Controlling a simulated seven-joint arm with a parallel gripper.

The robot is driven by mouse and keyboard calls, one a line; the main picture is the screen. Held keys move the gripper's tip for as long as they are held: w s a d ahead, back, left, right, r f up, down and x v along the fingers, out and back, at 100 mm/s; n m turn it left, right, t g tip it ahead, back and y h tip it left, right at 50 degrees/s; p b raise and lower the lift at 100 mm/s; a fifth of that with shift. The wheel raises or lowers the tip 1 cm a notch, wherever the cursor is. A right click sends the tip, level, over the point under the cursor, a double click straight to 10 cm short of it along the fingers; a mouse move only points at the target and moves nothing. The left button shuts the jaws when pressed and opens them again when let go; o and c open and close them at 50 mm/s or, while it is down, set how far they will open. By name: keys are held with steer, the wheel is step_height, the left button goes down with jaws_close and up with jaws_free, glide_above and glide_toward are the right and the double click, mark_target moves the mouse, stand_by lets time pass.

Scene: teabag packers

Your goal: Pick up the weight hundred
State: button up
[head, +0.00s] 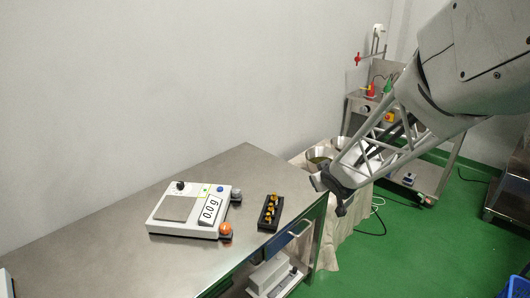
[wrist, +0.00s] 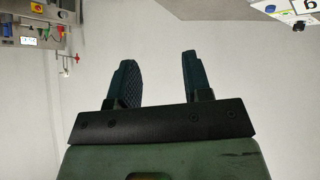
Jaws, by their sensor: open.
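A black block (head: 265,222) sits near the right end of the steel table. Several small brass weights (head: 271,211) stand in it in a row; they are too small to tell which is the hundred. My gripper (head: 328,195) is in the air to the right of the block, apart from it, beyond the table's end. In the wrist view my gripper (wrist: 158,60) shows two dark fingers apart with nothing between them. No weight shows in the wrist view.
A drawer handle (head: 300,228) is at the table's end.

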steer(key=w+a+f+n+y, duration=0.35)
steer(key=w+f, duration=0.25)
steer(key=f, duration=0.2)
steer(key=n+g+y, duration=0.2)
steer(key=y, duration=0.3)
glide_toward(271, 204)
steer(key=shift+w+a+f+m, duration=0.15)
steer(key=shift+w, duration=0.35)
steer(key=shift+w+a+f+m, duration=0.1)
steer(key=shift+w+a+f, duration=0.05)
steer(key=shift+w, duration=0.3)
steer(key=shift+s+a+f+y, duration=0.1)
steer(key=shift+a+f+y, duration=0.15)
steer(key=shift+f+y, duration=0.2)
steer(key=shift+x, duration=1.3)
steer(key=shift+a, duration=0.1)
steer(key=shift+x, duration=2.55)
steer(key=shift+s+f, duration=0.1)
steer(key=shift+f, duration=0.05)
